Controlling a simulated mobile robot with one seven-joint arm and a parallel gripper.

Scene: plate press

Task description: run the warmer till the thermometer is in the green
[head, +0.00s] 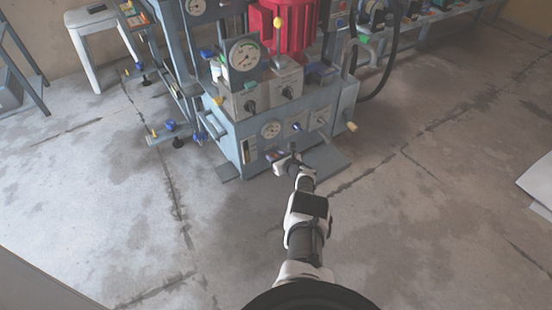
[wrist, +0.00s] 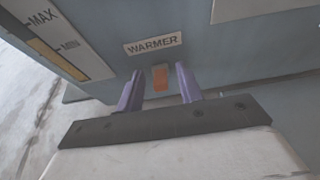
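The blue-grey press (head: 230,140) stands at the top middle of the head view. In the wrist view, a WARMER label (wrist: 153,44) is on its panel, with a small orange-red switch (wrist: 160,77) just below. My gripper (wrist: 159,72) has its two purple fingers apart, one on each side of the switch, with gaps visible; I cannot tell any contact. In the head view my gripper (head: 274,156) is at the press's lower front. I cannot tell which is the thermometer; needle readings are too small.
A level strip (wrist: 45,40) marked MAX and MIN is left of the label. Knobs (head: 250,106) and a red cylinder (head: 292,25) are higher on the press. A white stool (head: 88,25) stands at left. The concrete floor (head: 420,200) is mostly clear.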

